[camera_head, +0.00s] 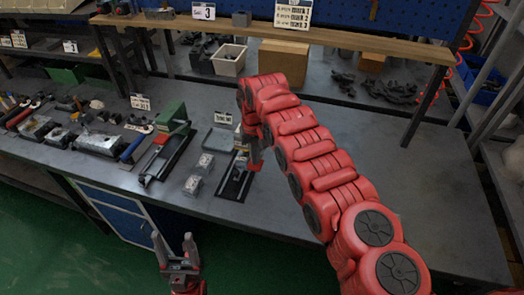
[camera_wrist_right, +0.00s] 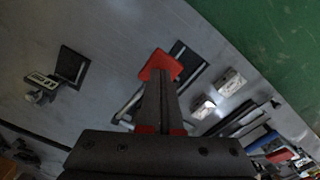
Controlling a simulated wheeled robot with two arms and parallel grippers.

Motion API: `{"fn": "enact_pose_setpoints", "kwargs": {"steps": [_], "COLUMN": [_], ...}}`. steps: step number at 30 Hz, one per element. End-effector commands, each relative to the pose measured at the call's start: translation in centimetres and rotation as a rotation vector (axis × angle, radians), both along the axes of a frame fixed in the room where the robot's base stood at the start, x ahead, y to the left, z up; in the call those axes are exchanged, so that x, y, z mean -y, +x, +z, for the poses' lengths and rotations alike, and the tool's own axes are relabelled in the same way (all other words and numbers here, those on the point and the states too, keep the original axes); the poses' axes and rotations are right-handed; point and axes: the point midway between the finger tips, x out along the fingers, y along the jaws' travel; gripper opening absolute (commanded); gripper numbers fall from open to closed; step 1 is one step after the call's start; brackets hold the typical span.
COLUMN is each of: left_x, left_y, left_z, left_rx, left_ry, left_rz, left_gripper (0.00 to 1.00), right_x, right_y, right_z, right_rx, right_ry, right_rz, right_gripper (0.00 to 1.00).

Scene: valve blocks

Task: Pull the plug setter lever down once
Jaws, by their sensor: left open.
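The plug setter, on a black base (camera_head: 234,184), stands on the grey bench, partly hidden by my right arm. My right gripper (camera_head: 257,155) is right beside its upper part, pointing down. In the right wrist view my right gripper (camera_wrist_right: 160,82) has its fingers together, with no gap visible between them. A red flat piece (camera_wrist_right: 160,64), apparently the lever's handle, shows just beyond the fingertips; I cannot tell whether they touch it. The black base (camera_wrist_right: 188,60) lies behind it. My left gripper (camera_head: 176,254) is open and empty in front of the bench.
Two small metal blocks (camera_head: 198,174) sit left of the plug setter. A green press (camera_head: 172,117) with a black base stands further left, near a blue-handled tool (camera_head: 132,148). A grey tray (camera_head: 219,139) lies behind.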

Motion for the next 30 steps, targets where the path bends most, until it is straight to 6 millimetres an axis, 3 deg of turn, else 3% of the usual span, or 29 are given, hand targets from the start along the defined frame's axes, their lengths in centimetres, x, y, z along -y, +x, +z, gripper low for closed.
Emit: {"fn": "enact_pose_setpoints", "kwargs": {"steps": [30], "left_x": [0.0], "left_y": [0.0], "left_z": [-5.4], "left_rx": [0.000], "left_ry": [0.000], "left_rz": [0.000], "left_gripper": [0.62], "right_x": [0.1], "right_y": [0.1], "right_z": [-7.4], "right_rx": [0.004], "right_ry": [-0.002], "right_rz": [-0.002], "right_gripper": [0.00]}}
